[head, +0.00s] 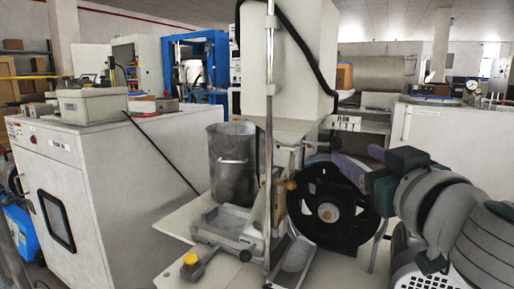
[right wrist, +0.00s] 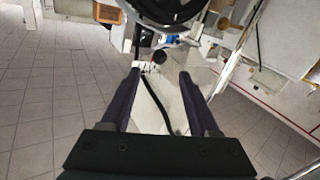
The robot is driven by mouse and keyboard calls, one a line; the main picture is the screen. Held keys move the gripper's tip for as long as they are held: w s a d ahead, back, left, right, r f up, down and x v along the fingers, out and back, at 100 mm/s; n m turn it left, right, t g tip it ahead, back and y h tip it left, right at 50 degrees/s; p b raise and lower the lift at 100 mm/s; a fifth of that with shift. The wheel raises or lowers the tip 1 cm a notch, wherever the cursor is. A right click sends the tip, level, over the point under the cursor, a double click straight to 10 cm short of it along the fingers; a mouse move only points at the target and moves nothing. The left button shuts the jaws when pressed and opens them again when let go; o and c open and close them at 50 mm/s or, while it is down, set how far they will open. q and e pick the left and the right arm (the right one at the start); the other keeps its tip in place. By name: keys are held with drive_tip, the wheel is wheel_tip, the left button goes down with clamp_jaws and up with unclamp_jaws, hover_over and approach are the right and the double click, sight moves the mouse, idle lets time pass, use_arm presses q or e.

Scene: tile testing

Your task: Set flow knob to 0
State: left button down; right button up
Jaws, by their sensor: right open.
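My right gripper (head: 352,162) is beside the black handwheel (head: 332,207) of the central machine, on its right. In the right wrist view its two dark purple fingers (right wrist: 158,78) are apart, with nothing held between them. The handwheel's dark rim (right wrist: 165,12) shows at the top there, beyond the fingertips. A small dark round knob (right wrist: 160,57) shows between and beyond the tips. In the head view, a small orange-brown knob (head: 291,185) is left of the wheel, and a yellow knob (head: 190,260) is on the base. I cannot tell which one is the flow knob; no scale is readable. My left gripper is out of view.
A vertical metal rod (head: 269,120) rises in front of the machine. A white cabinet (head: 95,190) stands at left. A black cable (right wrist: 157,100) hangs below the fingers in the wrist view.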

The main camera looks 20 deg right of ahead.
sight(339, 144)
drive_tip(key=b+x, duration=0.1)
drive_tip(key=x, duration=0.6)
drive_tip(key=shift+w+d, duration=0.15)
drive_tip(key=shift+w, duration=0.25)
clamp_jaws()
idle(1.0)
